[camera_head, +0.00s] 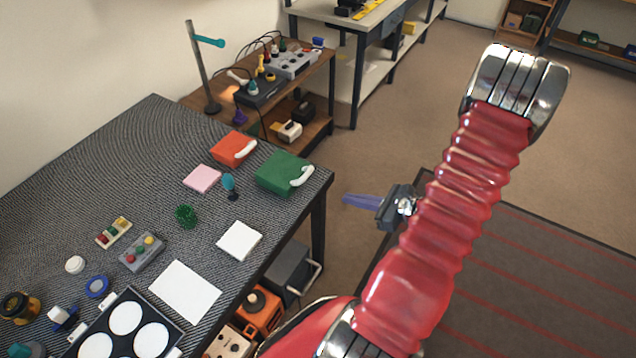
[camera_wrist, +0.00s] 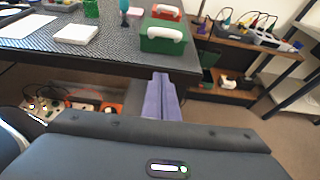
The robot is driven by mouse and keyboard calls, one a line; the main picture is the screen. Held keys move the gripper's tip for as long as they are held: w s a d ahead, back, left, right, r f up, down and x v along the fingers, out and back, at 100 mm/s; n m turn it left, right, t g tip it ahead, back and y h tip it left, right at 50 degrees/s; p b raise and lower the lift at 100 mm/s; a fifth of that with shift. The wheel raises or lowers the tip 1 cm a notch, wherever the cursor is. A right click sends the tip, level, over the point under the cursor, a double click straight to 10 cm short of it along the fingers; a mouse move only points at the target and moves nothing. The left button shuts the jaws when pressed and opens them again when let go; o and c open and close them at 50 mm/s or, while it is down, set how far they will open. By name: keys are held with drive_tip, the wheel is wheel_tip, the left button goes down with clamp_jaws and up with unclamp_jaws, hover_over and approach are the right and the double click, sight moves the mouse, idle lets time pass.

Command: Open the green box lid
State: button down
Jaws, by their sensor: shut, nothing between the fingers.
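The green box (camera_head: 284,172) stands near the table's right corner, with its lid down and a white handle (camera_head: 302,177) on its right side. It also shows in the wrist view (camera_wrist: 162,40), with its white handle (camera_wrist: 167,33) facing me. My gripper (camera_head: 350,199) has bluish-purple fingers and is out past the table's right edge, to the right of and apart from the green box. In the wrist view the fingers (camera_wrist: 161,82) are together and empty, pointing toward the box.
A red box (camera_head: 232,148) with a white handle sits just behind the green box.

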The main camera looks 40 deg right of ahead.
drive_tip(key=shift+w+r, duration=0.1)
idle(0.3)
drive_tip(key=w+a, duration=0.4)
drive_tip(key=w, duration=0.7)
idle(0.4)
drive_tip(key=shift+d+r, duration=0.1)
drive_tip(key=shift+d, duration=0.1)
idle(0.4)
